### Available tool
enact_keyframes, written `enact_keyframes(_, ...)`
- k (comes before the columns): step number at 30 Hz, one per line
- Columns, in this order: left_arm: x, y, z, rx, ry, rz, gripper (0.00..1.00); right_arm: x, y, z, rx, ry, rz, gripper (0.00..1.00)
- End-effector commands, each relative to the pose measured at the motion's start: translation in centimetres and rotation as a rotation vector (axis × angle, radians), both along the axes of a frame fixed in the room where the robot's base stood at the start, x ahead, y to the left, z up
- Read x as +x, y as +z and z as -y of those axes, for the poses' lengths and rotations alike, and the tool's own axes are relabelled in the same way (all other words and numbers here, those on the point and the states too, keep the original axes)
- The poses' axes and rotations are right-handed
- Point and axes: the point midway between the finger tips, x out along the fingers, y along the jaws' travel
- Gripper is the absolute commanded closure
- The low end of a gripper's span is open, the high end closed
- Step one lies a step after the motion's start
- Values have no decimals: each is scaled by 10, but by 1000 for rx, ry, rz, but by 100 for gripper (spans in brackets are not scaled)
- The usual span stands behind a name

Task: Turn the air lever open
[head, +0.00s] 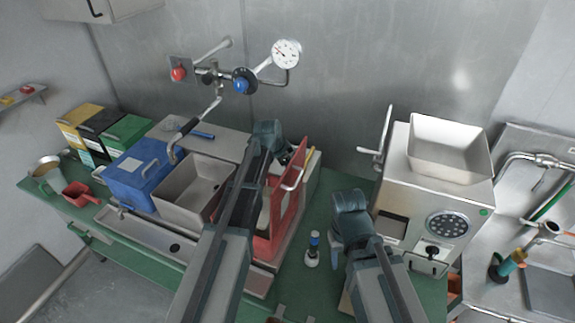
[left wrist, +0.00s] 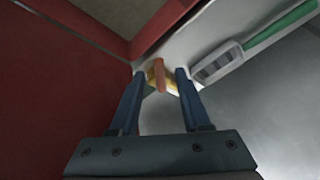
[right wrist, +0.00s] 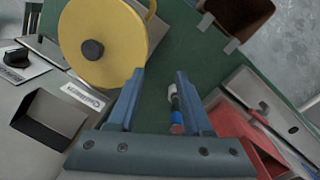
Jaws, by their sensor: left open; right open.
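Several handles could be the air lever; I cannot tell which it is. A small lever-like piece with an orange tip and yellow part (left wrist: 158,76) shows between the fingertips of my left gripper (left wrist: 160,74). The fingers are open around it; contact is unclear. In the head view my left gripper (head: 275,140) is at the back end of the red frame (head: 288,205), its fingertips largely hidden. On the back wall, pipework carries a red knob (head: 178,74), a blue knob (head: 241,86) and a round gauge (head: 286,53). My right gripper (right wrist: 160,75) is open and empty above the green table.
A grinder-like machine (head: 430,200) with a hopper stands right of my right gripper. A yellow round lid (right wrist: 100,42) and a small blue-and-red-ended item (right wrist: 177,115) are below it. A blue box (head: 140,172) and grey tray (head: 190,190) stand left of my left arm.

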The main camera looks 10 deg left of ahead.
Motion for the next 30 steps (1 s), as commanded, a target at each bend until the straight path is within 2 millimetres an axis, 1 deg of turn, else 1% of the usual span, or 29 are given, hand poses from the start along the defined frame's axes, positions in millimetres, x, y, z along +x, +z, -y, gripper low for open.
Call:
enact_keyframes(1, -3, 10, -1, 0, 1, 0, 53, 0, 10, 0, 0, -1, 0, 50)
enact_keyframes(5, -10, 28, -4, 0, 1, 0, 53, 0, 28, 0, 1, -4, 0, 50)
enact_keyframes(19, -41, 99, -17, 0, 1, 0, 53, 0, 99, 0, 2, -11, -1, 50)
enact_keyframes(21, -45, 107, -18, 0, 1, 0, 53, -1, 107, 0, 2, -10, -2, 50)
enact_keyframes(24, -48, 113, -20, 0, 1, 0, 53, -1, 113, 0, 2, -9, -2, 50)
enact_keyframes(30, -49, 114, -21, 0, 1, 0, 53, -1, 114, 0, 2, -8, -3, 50)
